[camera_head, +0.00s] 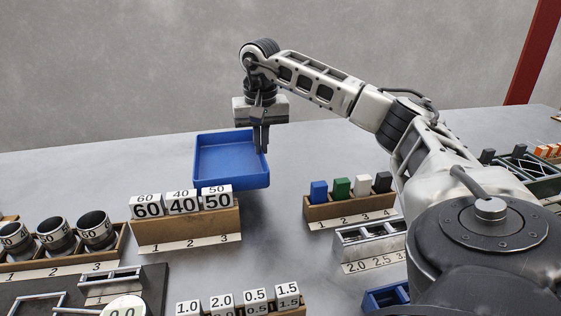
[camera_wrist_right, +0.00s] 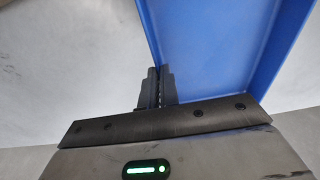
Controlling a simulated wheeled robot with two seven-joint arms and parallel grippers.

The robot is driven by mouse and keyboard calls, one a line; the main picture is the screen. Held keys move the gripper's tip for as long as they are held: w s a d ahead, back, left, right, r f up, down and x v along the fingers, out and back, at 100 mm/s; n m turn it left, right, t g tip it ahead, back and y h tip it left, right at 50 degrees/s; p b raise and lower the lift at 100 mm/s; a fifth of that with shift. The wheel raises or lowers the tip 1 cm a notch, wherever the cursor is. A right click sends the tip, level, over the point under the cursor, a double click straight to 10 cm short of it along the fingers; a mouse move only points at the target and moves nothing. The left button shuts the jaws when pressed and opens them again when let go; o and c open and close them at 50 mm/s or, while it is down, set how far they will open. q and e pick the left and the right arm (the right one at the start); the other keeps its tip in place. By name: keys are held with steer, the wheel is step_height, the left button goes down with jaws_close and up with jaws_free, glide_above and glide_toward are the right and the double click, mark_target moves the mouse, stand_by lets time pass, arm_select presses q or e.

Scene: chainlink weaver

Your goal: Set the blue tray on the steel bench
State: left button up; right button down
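The blue tray (camera_head: 230,160) is at the back middle of the steel bench (camera_head: 330,150), open side up. It also fills the upper right of the right wrist view (camera_wrist_right: 215,45). My right gripper (camera_head: 264,140) points down at the tray's right wall, and its fingers (camera_wrist_right: 157,88) are closed on that wall. I cannot tell clearly whether the tray's underside touches the bench or hangs just above it. The number blocks hide part of its front edge. My left gripper is out of view.
A wooden rack with white number blocks (camera_head: 182,203) stands just in front of the tray. A rack of coloured blocks (camera_head: 350,205) is to the right, and several cups (camera_head: 95,231) stand at the left. The bench behind and left of the tray is clear.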

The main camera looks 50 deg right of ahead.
mark_target(261, 161)
steer(key=shift+f, duration=2.7)
steer(key=shift+f, duration=0.2)
steer(key=c, duration=1.6)
jaws_free()
steer(key=shift+c, duration=0.2)
steer(key=r, duration=0.8)
steer(key=s+a+r+p, duration=0.1)
steer(key=r, duration=0.3)
steer(key=shift+r, duration=0.2)
